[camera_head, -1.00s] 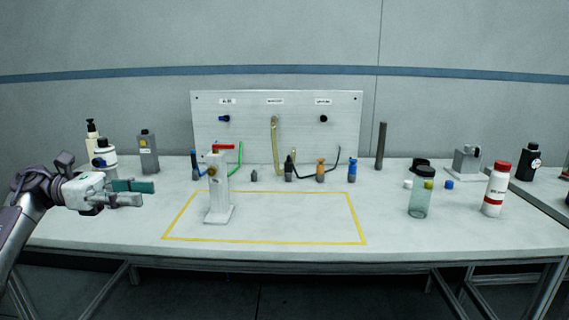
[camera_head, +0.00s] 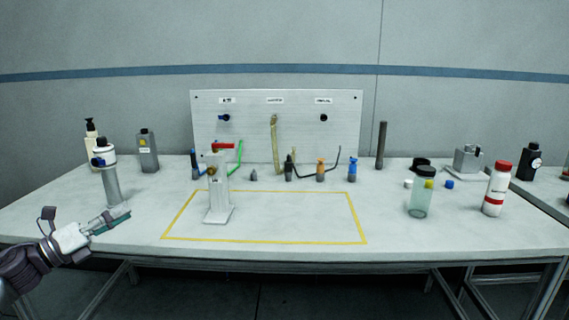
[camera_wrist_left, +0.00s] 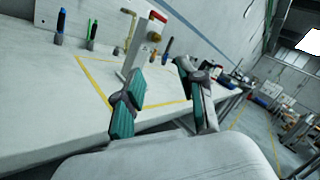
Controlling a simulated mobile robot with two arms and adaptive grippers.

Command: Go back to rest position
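My left gripper (camera_head: 110,219) is at the front left edge of the table in the head view, empty. In the left wrist view its two teal-padded fingers (camera_wrist_left: 162,88) stand apart with nothing between them. A light grey stand with a red lever (camera_head: 218,190) stands upright inside the yellow outline, to the right of the gripper and apart from it. The stand also shows in the wrist view (camera_wrist_left: 133,48), beyond the fingers. My right gripper is in neither view.
The white table (camera_head: 300,250) carries a grey cylinder-like bottle (camera_head: 112,185) at left, and a clear green bottle (camera_head: 420,203) and a white bottle with red cap (camera_head: 496,190) at right. A panel (camera_head: 300,140) stands at the back. The yellow-outlined area is mostly clear.

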